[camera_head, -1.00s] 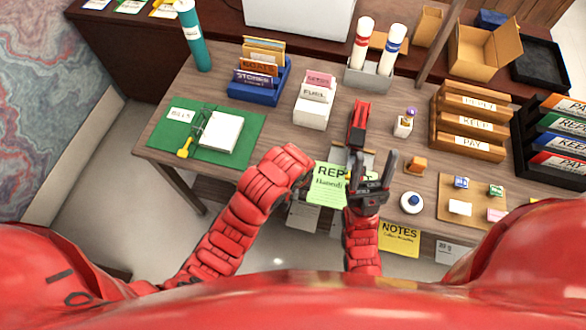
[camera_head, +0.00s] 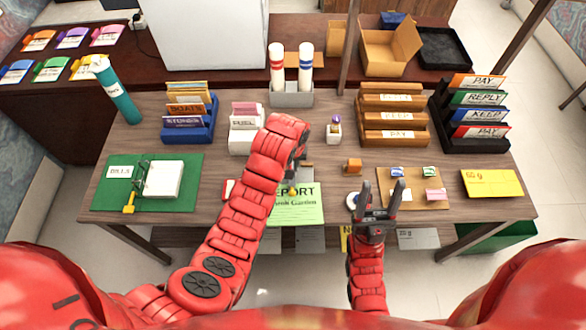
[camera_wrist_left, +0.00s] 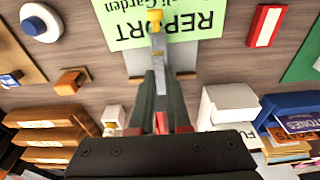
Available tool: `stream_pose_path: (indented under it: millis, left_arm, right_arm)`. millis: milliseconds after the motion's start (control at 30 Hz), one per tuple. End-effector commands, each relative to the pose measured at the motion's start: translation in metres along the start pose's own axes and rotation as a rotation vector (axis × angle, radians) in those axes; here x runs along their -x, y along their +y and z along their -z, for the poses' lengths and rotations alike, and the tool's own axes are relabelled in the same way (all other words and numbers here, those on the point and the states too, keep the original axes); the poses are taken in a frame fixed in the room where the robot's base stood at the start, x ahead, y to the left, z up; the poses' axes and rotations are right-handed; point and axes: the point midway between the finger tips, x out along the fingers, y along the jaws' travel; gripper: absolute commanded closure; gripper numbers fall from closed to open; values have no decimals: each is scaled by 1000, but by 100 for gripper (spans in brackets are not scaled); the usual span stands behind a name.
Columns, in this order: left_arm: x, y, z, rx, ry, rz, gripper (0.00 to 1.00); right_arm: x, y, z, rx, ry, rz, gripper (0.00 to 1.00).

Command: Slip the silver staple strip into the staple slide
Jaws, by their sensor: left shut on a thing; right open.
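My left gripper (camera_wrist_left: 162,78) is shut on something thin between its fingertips. A narrow silver-grey bar (camera_wrist_left: 160,88) shows there, with a yellow end piece (camera_wrist_left: 155,28) beyond it over the green sheet. I cannot separate the staple strip from the staple slide in this bar. A small red part (camera_wrist_left: 160,122) shows between the fingers, probably the stapler body. In the head view my left arm covers the stapler, and the left gripper (camera_head: 295,172) is just behind the yellow end piece (camera_head: 292,190). My right gripper (camera_head: 382,190) is open and empty, right of the sheet.
The green REPORT sheet (camera_head: 297,204) lies at the desk's front edge. A red-and-white item (camera_wrist_left: 265,25) lies beside it. A round white-and-blue item (camera_wrist_left: 40,22) and a small orange block (camera_head: 352,166) are on the other side. Paper holders and wooden trays (camera_head: 393,135) stand behind.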

Motion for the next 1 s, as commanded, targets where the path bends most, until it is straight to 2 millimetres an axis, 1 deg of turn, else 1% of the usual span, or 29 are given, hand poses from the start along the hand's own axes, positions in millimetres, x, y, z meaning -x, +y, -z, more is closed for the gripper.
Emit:
stream_pose_path:
  millis: [167, 333, 800, 1000]
  left_arm:
    - [-1, 0, 0, -1, 0, -1, 100]
    - [-2, 0, -1, 0, 1, -1, 100]
    - [-39, 0, -6, 0, 2, -1, 100]
    - [-47, 0, -7, -1, 2, 0, 100]
  right_arm:
    - [2, 0, 0, 0, 0, 0, 41]
    - [8, 0, -1, 0, 0, 0, 41]
    - [31, -2, -5, 0, 0, 0, 41]
    - [36, -2, -6, 0, 0, 0, 41]
